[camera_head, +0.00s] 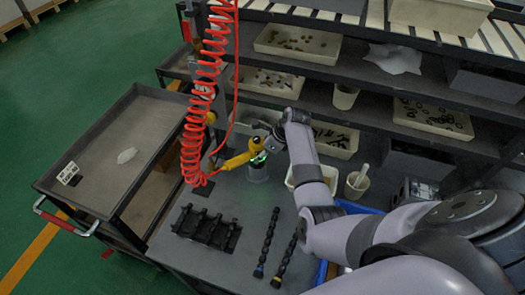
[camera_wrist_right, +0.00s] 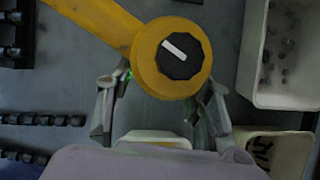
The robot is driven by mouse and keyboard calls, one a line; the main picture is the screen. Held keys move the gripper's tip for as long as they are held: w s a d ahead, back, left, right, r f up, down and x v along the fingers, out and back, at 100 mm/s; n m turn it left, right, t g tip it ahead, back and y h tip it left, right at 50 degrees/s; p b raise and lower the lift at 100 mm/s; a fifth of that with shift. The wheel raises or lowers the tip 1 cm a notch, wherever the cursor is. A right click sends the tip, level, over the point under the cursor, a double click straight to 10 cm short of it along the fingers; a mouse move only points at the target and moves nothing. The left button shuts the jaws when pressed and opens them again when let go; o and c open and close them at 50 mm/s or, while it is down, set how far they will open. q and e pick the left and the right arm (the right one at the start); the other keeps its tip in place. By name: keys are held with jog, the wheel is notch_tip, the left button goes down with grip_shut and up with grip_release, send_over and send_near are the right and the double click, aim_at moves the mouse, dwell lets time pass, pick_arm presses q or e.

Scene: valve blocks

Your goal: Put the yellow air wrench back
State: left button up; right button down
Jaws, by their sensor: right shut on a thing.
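The yellow air wrench (camera_head: 236,161) is above the back part of the grey workbench, close to the red coiled hose (camera_head: 190,140). My right gripper (camera_head: 262,153) is shut on the wrench at its round head end. In the right wrist view, the yellow wrench (camera_wrist_right: 150,52) has a round head with a black dial and a white mark. Its body runs to the upper left. The fingers of my right gripper (camera_wrist_right: 163,90) are on both sides of the head. My left gripper is not in view.
A black block (camera_head: 206,229) and two dark ribbed rods (camera_head: 267,243) lie on the bench front. A grey cart (camera_head: 120,150) stands at left. Shelves with white bins (camera_head: 298,41) rise behind. A white cup with a pestle-like stick (camera_head: 357,184) stands right of my arm.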

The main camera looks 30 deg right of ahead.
jog(key=shift+w+f, duration=0.1)
jog(key=shift+f, duration=0.1)
dwell(0.3)
jog(key=c, duration=0.9)
grip_release()
jog(key=shift+c, duration=0.2)
jog(key=shift+o, duration=1.1)
jog(key=shift+f, duration=0.1)
jog(key=shift+s+f, duration=0.2)
jog(key=shift+s, duration=0.1)
jog(key=v, duration=1.2)
jog(key=shift+w+r, duration=0.15)
jog(key=shift+r, duration=0.05)
